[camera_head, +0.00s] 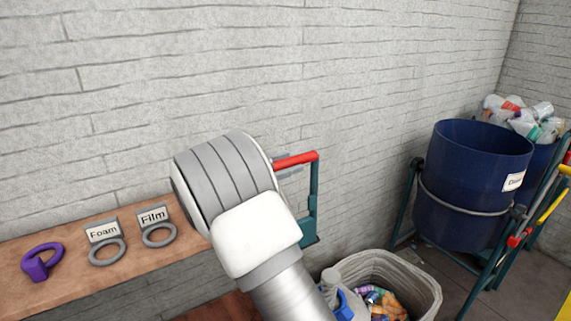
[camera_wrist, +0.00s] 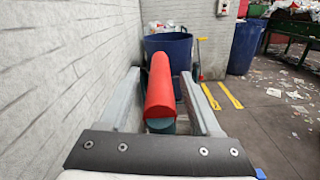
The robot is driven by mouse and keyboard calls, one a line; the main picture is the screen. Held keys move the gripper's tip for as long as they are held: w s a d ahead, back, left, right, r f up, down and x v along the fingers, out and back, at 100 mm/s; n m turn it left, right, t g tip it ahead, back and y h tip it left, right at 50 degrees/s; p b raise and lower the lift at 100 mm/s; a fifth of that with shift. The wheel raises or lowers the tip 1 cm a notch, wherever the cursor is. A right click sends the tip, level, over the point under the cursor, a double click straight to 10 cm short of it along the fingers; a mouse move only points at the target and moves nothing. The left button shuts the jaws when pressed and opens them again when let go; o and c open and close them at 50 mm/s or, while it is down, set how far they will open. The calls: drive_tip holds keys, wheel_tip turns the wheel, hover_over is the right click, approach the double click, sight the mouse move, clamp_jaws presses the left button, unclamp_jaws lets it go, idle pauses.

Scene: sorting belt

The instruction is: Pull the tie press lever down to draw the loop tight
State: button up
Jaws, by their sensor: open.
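The tie press lever has a red grip (camera_head: 298,159) on a teal upright (camera_head: 314,195), to the right of my arm in the head view. The red grip (camera_wrist: 159,85) also shows in the wrist view, pointing away from the camera. My gripper (camera_wrist: 157,78) is open, with one grey finger on each side of the red grip and a gap on both sides. In the head view my arm hides most of my gripper and much of the press. The loop cannot be made out in either view.
A lined bin (camera_head: 425,285) with waste stands below the press. A blue drum (camera_head: 470,180) stands at right. A brick wall runs close behind.

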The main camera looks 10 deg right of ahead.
clamp_jaws()
idle(1.4)
